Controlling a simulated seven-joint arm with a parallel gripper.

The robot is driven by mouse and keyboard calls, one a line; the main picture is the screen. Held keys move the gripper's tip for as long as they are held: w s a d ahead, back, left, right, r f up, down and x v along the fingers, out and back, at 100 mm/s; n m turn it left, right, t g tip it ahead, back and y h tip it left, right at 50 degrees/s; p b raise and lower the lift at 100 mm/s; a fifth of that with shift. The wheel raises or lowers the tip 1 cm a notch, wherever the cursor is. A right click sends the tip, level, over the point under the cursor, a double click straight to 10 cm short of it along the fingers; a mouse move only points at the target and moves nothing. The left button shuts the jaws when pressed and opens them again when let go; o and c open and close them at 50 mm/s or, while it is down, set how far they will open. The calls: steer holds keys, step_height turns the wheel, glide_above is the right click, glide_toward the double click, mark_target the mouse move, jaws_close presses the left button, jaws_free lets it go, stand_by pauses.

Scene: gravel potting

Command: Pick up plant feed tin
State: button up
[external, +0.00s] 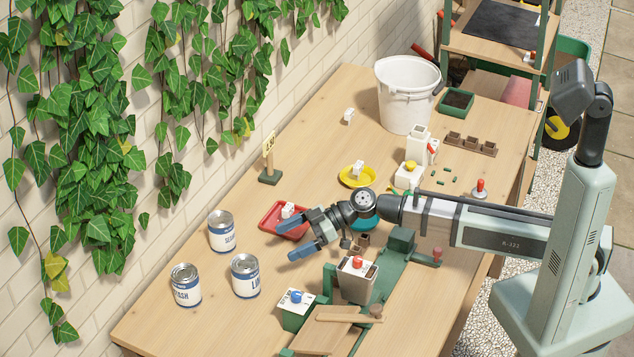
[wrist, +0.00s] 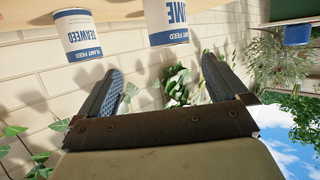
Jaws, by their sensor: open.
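Three silver tins with blue-and-white labels stand upright at the left of the table in the external view. The far one is the seaweed tin (external: 221,232), the near right one the lime tin (external: 246,276), and the near left one a tin (external: 186,286) whose label ends in "TASH". In the wrist view the seaweed tin (wrist: 79,37) and lime tin (wrist: 167,22) appear upside down, and "PLANT FEED" reads on the seaweed label. My gripper (external: 287,239) is open and empty, right of the tins with its blue fingers pointing towards them; it also shows in the wrist view (wrist: 158,75).
A green box with a blue knob (external: 296,312) and a grey box with a red knob (external: 357,262) stand in front. A small sign (external: 269,158) and white bucket (external: 407,105) stand farther back.

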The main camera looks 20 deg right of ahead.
steer(key=s, duration=0.1)
glide_toward(245, 270)
steer(key=w+a+f, duration=0.3)
steer(key=shift+f+x, duration=0.2)
steer(key=shift+x, duration=1.4)
steer(key=shift+f+x, duration=0.2)
steer(key=shift+x, duration=1.45)
steer(key=shift+s+d, duration=0.15)
steer(key=shift+s, duration=0.05)
steer(key=c, duration=1.2)
